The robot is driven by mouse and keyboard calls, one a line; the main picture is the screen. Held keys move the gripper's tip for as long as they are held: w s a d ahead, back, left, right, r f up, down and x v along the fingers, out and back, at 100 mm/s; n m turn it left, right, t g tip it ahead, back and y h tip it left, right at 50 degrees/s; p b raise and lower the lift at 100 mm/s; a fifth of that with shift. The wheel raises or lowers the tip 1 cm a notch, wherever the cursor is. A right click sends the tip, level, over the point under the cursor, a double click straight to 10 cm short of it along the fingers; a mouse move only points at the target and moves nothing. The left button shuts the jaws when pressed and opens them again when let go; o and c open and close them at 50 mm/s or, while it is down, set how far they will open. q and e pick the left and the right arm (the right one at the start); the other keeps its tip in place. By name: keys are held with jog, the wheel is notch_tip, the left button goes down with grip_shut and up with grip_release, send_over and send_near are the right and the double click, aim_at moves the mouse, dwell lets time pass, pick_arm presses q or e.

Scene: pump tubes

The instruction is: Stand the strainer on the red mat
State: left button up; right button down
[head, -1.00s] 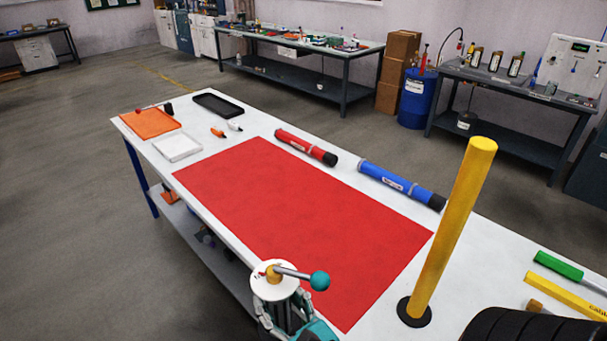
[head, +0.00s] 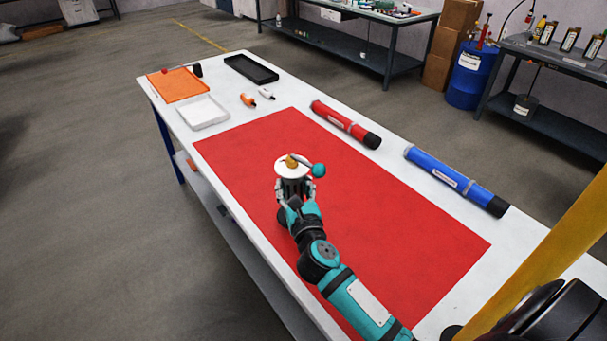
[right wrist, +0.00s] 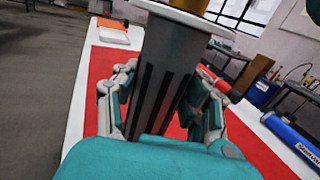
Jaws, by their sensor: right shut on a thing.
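The strainer (head: 292,168) is a grey cylinder with dark slots, a white round top, a brass-coloured hub and a lever ending in a teal ball. It looks upright. My right gripper (head: 296,193) is shut around its body, over the left middle part of the red mat (head: 400,240). In the right wrist view the slotted body (right wrist: 160,75) stands between the fingers, with the mat behind it. Its lower end is hidden by my gripper, so I cannot tell whether it touches the mat. My left gripper is not in view.
A red tube (head: 345,124) and a blue tube (head: 455,180) lie along the table's far side. An orange tray (head: 180,85), a white tray (head: 202,113) and a black tray (head: 251,69) sit at the far left end. A yellow post (head: 555,255) rises at right.

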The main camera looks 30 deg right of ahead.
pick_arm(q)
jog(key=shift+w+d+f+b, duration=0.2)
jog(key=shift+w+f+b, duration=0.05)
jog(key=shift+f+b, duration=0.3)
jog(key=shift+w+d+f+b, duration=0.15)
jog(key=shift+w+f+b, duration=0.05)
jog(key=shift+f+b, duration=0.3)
pick_arm(e)
jog(key=w+d+f, duration=0.4)
jog(key=w+d, duration=0.2)
jog(key=w, duration=0.4)
jog(key=shift+w+d+f, duration=0.2)
jog(key=shift+w+f, duration=0.05)
jog(key=shift+w, duration=0.05)
jog(key=shift+s, duration=0.1)
jog(key=shift+f, duration=0.2)
jog(key=c, duration=0.7)
grip_release()
